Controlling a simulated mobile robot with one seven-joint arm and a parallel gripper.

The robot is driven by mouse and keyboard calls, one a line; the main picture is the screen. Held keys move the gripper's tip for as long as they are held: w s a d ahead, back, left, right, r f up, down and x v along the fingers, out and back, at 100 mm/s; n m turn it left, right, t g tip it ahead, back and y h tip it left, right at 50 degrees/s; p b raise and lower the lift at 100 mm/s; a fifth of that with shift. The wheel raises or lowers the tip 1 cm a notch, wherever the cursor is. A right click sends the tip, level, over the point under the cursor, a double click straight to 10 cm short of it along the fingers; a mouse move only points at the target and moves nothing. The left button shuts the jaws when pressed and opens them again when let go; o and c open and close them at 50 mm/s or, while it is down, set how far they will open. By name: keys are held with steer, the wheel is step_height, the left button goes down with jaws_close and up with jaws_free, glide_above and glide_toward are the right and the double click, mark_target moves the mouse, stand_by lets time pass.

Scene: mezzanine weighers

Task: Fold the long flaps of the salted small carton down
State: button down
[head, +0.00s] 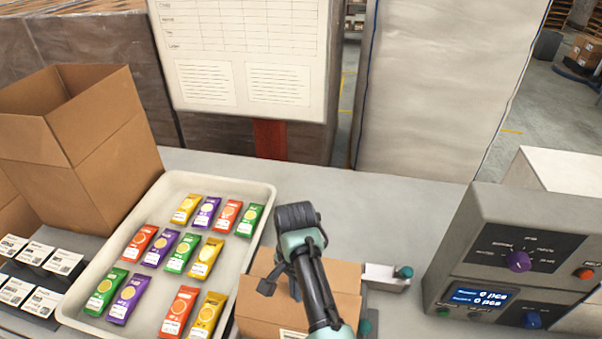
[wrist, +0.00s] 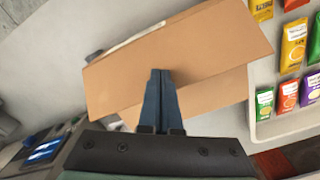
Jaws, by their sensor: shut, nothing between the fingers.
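The small brown carton (head: 258,308) stands at the front middle of the bench, partly hidden behind my arm. Its cardboard panels also fill the middle of the wrist view (wrist: 190,52). In that view one long panel lies over a second panel, which shows below it and juts out at an angle. My gripper (head: 267,287) is over the carton's top. Its two fingers (wrist: 160,76) are together, with nothing between them, and their tips overlap the long panel. I cannot tell whether they touch it. A pale label shows at the carton's near edge in the head view.
A cream tray (head: 262,190) of several coloured packets is left of the carton. A large open carton (head: 85,165) stands behind it at the left. A grey control box (head: 480,275) with knobs and a display is at the right. Bare bench (head: 400,215) lies behind the carton.

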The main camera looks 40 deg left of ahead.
steer(key=shift+w+a+f+b, duration=0.25)
steer(key=shift+w+f+b, duration=0.15)
steer(key=shift+f+b, duration=0.5)
steer(key=shift+w+a+f+b, duration=0.25)
steer(key=shift+w+b, duration=0.25)
steer(key=shift+b, duration=0.25)
steer(key=shift+w+a, duration=0.1)
steer(key=shift+r, duration=0.1)
steer(key=f+b, duration=0.1)
steer(key=w+f+b, duration=0.1)
steer(key=b, duration=0.1)
steer(key=shift+a+f, duration=0.1)
steer(key=shift+a, duration=0.2)
steer(key=shift+f, duration=0.25)
